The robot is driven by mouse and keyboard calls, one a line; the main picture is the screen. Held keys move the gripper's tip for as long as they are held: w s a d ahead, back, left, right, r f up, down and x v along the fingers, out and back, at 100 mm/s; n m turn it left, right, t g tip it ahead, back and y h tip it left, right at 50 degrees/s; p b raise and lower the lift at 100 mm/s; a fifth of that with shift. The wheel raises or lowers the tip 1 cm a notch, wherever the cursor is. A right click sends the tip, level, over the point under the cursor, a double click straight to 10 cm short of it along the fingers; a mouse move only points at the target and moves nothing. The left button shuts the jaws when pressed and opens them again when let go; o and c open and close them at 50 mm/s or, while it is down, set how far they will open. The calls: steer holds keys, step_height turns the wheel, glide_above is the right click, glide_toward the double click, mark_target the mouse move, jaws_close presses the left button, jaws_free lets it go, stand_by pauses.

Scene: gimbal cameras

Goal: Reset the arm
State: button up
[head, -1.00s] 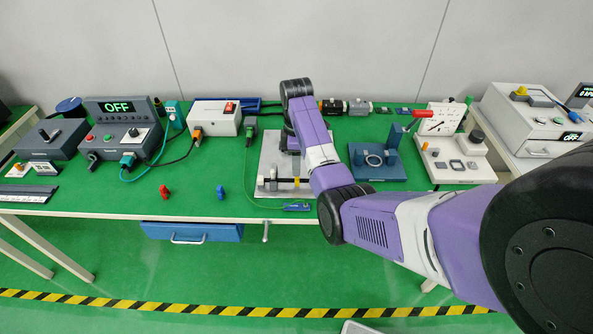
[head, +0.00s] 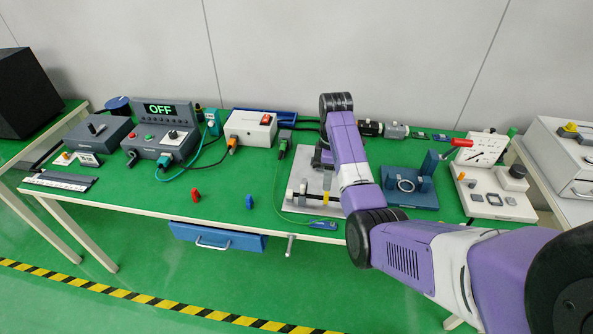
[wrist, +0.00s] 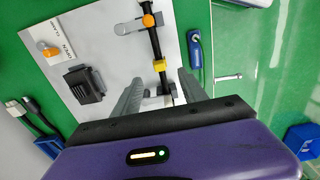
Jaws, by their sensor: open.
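My purple and white arm reaches over the green workbench (head: 130,190), and its end hangs above a pale plate (head: 302,158). In the wrist view my gripper (wrist: 158,84) is open, with its two grey fingers spread. A black rod with a yellow collar (wrist: 159,65) and an orange knob (wrist: 148,20) lies on the plate, and its lower end shows between the fingers. I see nothing held. In the head view my fingers are mostly hidden behind my arm.
A control box reading OFF (head: 165,125) and a white box with a red switch (head: 250,128) stand to the left. A blue fixture (head: 410,195) and a white gauge stand (head: 490,190) stand to the right. Red (head: 196,196) and blue (head: 249,202) pieces lie near the front edge.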

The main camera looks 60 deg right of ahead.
steer(key=shift+w+d+m, duration=0.15)
steer(key=shift+m, duration=0.15)
steer(key=w+d+r+m+t+h, duration=0.4)
steer(key=w+d+t+h, duration=0.1)
steer(key=w+d+h, duration=0.15)
steer(key=s+a+m+t+h+b, duration=0.2)
steer(key=a+t, duration=0.5)
steer(key=a, duration=1.3)
steer(key=s+a+r+n+t+y+b, duration=0.1)
steer(key=s+a+y, duration=0.3)
steer(key=s+a, duration=0.9)
steer(key=s+a+r+t+y+b, duration=0.1)
steer(key=s+a+r+y, duration=0.3)
steer(key=s+a, duration=1)
steer(key=shift+a+r+n+t, duration=0.4)
steer(key=shift+a+t, duration=0.1)
steer(key=shift+a, duration=0.5)
